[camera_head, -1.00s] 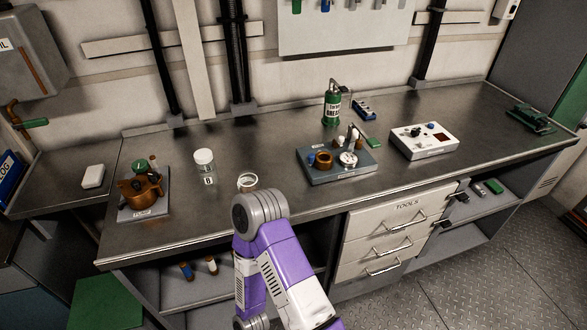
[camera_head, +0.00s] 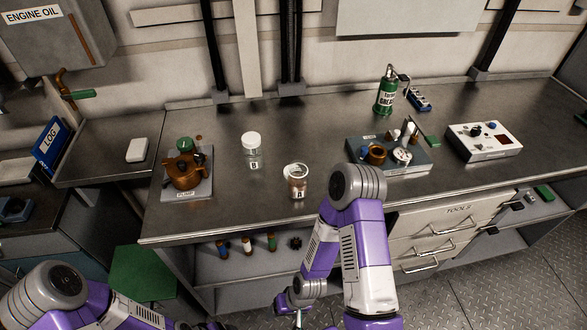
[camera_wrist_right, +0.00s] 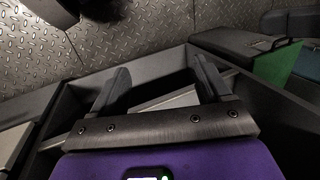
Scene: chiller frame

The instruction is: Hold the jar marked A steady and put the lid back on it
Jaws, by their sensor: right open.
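Jar A (camera_head: 297,184), clear with brownish contents, stands upright near the bench's front edge; its mouth looks open inside a pale rim. Jar B (camera_head: 252,155) stands behind it to the left, with a white lid on. I cannot make out a loose lid for jar A. My right gripper is low in front of the bench, well below jar A, and is mostly hidden in the head view. In the right wrist view its two fingers (camera_wrist_right: 160,88) are apart with nothing between them. My left arm shows at bottom left; its gripper is out of view.
A pump on a plate (camera_head: 188,178) stands left of the jars. A grey tray with parts (camera_head: 420,163), a green grease can (camera_head: 385,95) and a control box (camera_head: 484,144) stand to the right. Drawers (camera_head: 440,235) and a shelf lie below the bench.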

